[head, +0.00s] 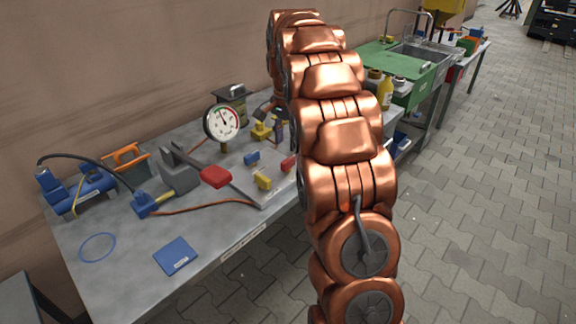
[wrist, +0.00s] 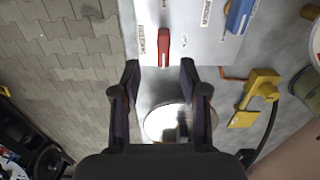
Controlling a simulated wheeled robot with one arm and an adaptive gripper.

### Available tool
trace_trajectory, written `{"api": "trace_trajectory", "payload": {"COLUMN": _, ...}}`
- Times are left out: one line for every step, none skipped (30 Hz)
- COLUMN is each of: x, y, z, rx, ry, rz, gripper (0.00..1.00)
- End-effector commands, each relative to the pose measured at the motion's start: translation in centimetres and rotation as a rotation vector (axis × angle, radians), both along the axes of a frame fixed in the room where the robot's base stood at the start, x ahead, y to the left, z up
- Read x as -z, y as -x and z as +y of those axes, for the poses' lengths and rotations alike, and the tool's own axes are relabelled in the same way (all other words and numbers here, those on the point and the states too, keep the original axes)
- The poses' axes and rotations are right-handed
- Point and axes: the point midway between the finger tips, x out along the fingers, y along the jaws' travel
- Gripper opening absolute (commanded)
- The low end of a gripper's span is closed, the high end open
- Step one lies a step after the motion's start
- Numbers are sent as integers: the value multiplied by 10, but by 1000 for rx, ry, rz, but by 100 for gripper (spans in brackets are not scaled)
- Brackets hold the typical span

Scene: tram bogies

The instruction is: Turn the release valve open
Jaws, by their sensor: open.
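A light grey valve plate (head: 250,190) lies on the workbench and carries a blue handle (head: 251,158), a yellow handle (head: 263,182) and a red handle (head: 289,162). The wrist view shows the red handle (wrist: 163,47) just beyond my fingertips, beside a printed label (wrist: 143,40) too small to read surely. The blue handle (wrist: 238,15) is farther right there. My gripper (wrist: 160,66) is open, with nothing held and the red handle roughly in line with its gap. In the head view my arm largely hides the gripper.
A dial gauge (head: 222,122) stands behind the plate. A shiny round object (wrist: 168,122) shows between my fingers.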

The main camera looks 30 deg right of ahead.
Motion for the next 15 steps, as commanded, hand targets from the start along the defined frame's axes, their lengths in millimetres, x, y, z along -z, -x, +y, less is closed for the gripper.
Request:
{"api": "trace_trajectory", "payload": {"x": 4, "y": -4, "z": -6, "rx": 17, "ry": 2, "rz": -5, "gripper": 44}}
{"api": "trace_trajectory", "payload": {"x": 4, "y": -5, "z": -7, "rx": 24, "ry": 3, "rz": -6, "gripper": 44}}
{"api": "trace_trajectory", "payload": {"x": 5, "y": -6, "z": -9, "rx": 31, "ry": 3, "rz": -7, "gripper": 44}}
{"api": "trace_trajectory", "payload": {"x": 6, "y": -7, "z": -10, "rx": 34, "ry": 3, "rz": -7, "gripper": 44}}
{"api": "trace_trajectory", "payload": {"x": 7, "y": -8, "z": -11, "rx": 37, "ry": 3, "rz": -7, "gripper": 44}}
{"api": "trace_trajectory", "payload": {"x": 8, "y": -8, "z": -11, "rx": 39, "ry": 3, "rz": -7, "gripper": 44}}
{"api": "trace_trajectory", "payload": {"x": 9, "y": -8, "z": -11, "rx": 39, "ry": 3, "rz": -7, "gripper": 44}}
{"api": "trace_trajectory", "payload": {"x": 10, "y": -8, "z": -11, "rx": 39, "ry": 3, "rz": -7, "gripper": 44}}
{"api": "trace_trajectory", "payload": {"x": 12, "y": -8, "z": -11, "rx": 39, "ry": 3, "rz": -7, "gripper": 44}}
{"api": "trace_trajectory", "payload": {"x": 14, "y": -8, "z": -11, "rx": 39, "ry": 2, "rz": -8, "gripper": 44}}
{"api": "trace_trajectory", "payload": {"x": 16, "y": -8, "z": -11, "rx": 39, "ry": 2, "rz": -8, "gripper": 44}}
{"api": "trace_trajectory", "payload": {"x": 20, "y": -8, "z": -11, "rx": 39, "ry": 3, "rz": -7, "gripper": 44}}
{"api": "trace_trajectory", "payload": {"x": 23, "y": -7, "z": -11, "rx": 39, "ry": 2, "rz": -5, "gripper": 44}}
{"api": "trace_trajectory", "payload": {"x": 26, "y": -7, "z": -11, "rx": 39, "ry": 1, "rz": -3, "gripper": 44}}
{"api": "trace_trajectory", "payload": {"x": 31, "y": -6, "z": -10, "rx": 39, "ry": 1, "rz": -2, "gripper": 44}}
